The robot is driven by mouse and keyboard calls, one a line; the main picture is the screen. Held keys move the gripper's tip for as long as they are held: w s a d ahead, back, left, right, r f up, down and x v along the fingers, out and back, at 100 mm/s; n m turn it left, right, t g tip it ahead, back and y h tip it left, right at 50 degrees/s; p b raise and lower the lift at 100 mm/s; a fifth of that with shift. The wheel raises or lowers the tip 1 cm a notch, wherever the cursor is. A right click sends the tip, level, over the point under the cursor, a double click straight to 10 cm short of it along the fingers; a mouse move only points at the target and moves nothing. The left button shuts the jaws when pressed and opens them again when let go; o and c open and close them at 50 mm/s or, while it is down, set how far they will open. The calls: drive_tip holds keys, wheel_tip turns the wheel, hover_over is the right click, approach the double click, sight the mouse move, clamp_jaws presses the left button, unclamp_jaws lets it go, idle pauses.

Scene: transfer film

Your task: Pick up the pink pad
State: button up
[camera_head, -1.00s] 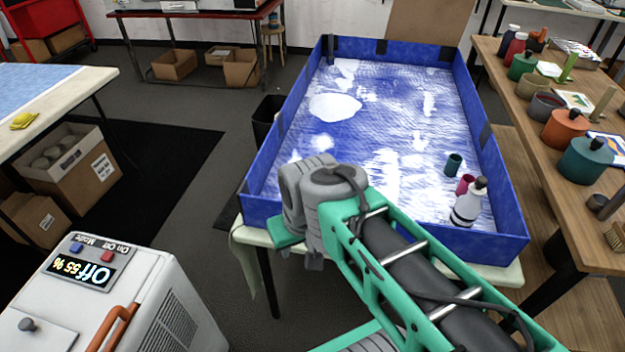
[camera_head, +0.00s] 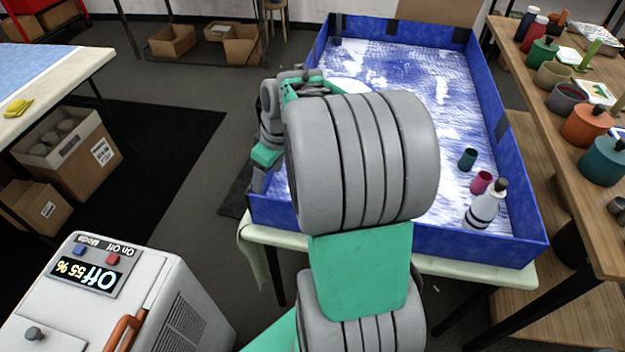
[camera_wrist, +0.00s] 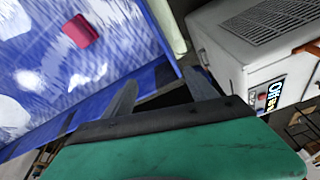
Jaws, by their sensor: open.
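The pink pad (camera_wrist: 80,31) lies on the white-and-blue floor of the blue-walled tray (camera_wrist: 160,57), in the upper left of the wrist view. It looks flat with rounded corners. In the head view I do not see it; my arm covers the near left part of the tray (camera_head: 400,237). My gripper (camera_wrist: 160,88) is open and empty in the wrist view, its two dark fingers spread apart. The fingers point across the tray's wall, and the pad is off to their left, apart from them. In the head view the fingers are hidden by my arm.
A white machine (camera_head: 130,300) stands front left. A wooden table (camera_head: 545,120) with pots is at right. The tray's far part is clear.

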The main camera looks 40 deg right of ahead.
drive_tip(key=s+d+f+n+y, duration=0.1)
drive_tip(key=d+f, duration=0.2)
drive_tip(key=d, duration=0.3)
drive_tip(key=s+d+f+n+t+p, duration=0.1)
drive_tip(key=d+f, duration=0.2)
drive_tip(key=d, duration=0.4)
drive_tip(key=s+d+f+n+y, duration=0.1)
drive_tip(key=d+f, duration=0.2)
drive_tip(key=d, duration=0.3)
drive_tip(key=x, duration=0.2)
drive_tip(key=p+x, duration=0.1)
drive_tip(key=x, duration=0.2)
drive_tip(key=p+x, duration=0.1)
drive_tip(key=x, duration=0.2)
drive_tip(key=shift+w+d, duration=0.1)
drive_tip(key=shift+w, duration=0.15)
drive_tip(key=shift+r, duration=0.1)
clamp_jaws()
wheel_tip(320, 180, up, 10)
drive_tip(key=shift+b, duration=0.75)
